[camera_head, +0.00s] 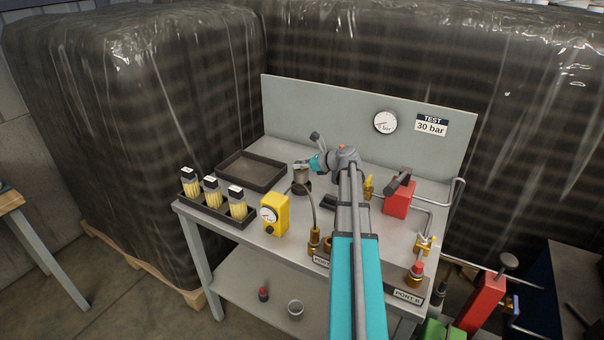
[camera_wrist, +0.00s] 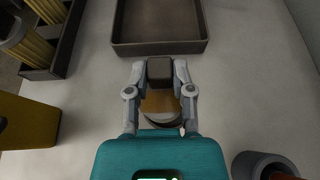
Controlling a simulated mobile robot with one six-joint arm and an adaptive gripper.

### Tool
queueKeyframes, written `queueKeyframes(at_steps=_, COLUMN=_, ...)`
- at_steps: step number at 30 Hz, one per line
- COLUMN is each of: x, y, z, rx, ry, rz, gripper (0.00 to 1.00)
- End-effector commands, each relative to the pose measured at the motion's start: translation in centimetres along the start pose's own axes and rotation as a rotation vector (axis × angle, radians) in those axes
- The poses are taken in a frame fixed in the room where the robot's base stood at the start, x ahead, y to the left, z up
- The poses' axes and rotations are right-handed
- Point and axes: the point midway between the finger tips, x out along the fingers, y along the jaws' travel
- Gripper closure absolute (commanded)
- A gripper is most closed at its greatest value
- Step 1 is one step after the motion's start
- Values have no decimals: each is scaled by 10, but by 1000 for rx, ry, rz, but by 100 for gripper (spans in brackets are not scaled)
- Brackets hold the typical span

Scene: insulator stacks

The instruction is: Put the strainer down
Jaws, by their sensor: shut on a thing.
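My gripper (camera_head: 303,165) is low over the bench, just right of the black tray, and also shows in the wrist view (camera_wrist: 160,68). It is shut on a small dark block-like part (camera_wrist: 159,70), which I take to be the strainer's grip. Below it, between the fingers, a round tan and brown surface partly shows.
The empty black tray (camera_head: 225,173) lies left of my gripper, and ahead of it in the wrist view (camera_wrist: 160,48). A rack of yellow cartridges (camera_head: 213,195) and a yellow gauge box (camera_head: 275,213) stand nearer the front. A red block (camera_head: 398,200) and pipes are at right.

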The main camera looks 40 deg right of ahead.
Motion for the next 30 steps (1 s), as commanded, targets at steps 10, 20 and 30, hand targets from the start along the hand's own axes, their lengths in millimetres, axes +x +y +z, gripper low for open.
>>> queueKeyframes(at_steps=10, x=11, y=-9, z=-11, rx=0, ry=0, rz=1, gripper=100)
queueKeyframes(at_steps=20, x=19, y=-7, z=-34, rx=-1, ry=-1, rz=-1, gripper=100)
queueKeyframes(at_steps=30, x=19, y=-7, z=-35, rx=-1, ry=-1, rz=-1, gripper=100)
